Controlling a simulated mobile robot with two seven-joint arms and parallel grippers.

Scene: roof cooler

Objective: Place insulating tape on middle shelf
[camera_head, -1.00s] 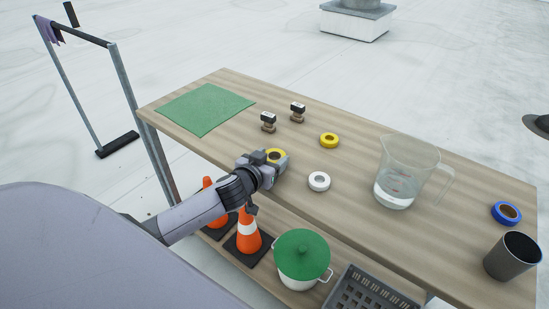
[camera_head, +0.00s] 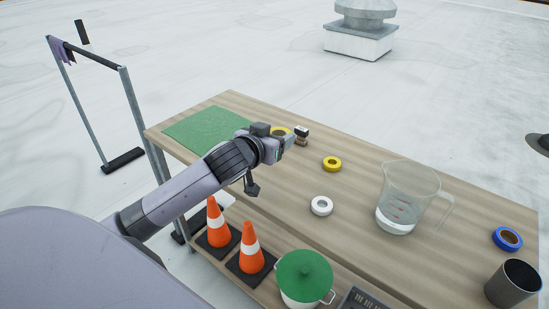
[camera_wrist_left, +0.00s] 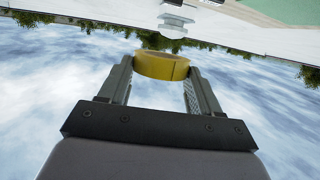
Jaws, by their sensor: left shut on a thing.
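My left gripper (camera_head: 282,138) is shut on a roll of yellow insulating tape (camera_head: 281,131) and holds it over the back left part of the table. The left wrist view shows the yellow roll (camera_wrist_left: 161,66) between the two fingertips, with sky and roof behind. A second yellow tape roll (camera_head: 332,158) lies flat on the table, to the right of the gripper. A white tape roll (camera_head: 321,199) lies nearer the front edge. A blue tape roll (camera_head: 507,233) lies at the far right. My right gripper is not in view.
The wooden table (camera_head: 290,215) has a shelf beneath with two orange cones (camera_head: 251,245) and a green-lidded pot (camera_head: 304,277). A clear jug (camera_head: 405,190), a dark cup (camera_head: 512,278), a small stamp-like object (camera_head: 301,134) and a green mat (camera_head: 208,129) are on top.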

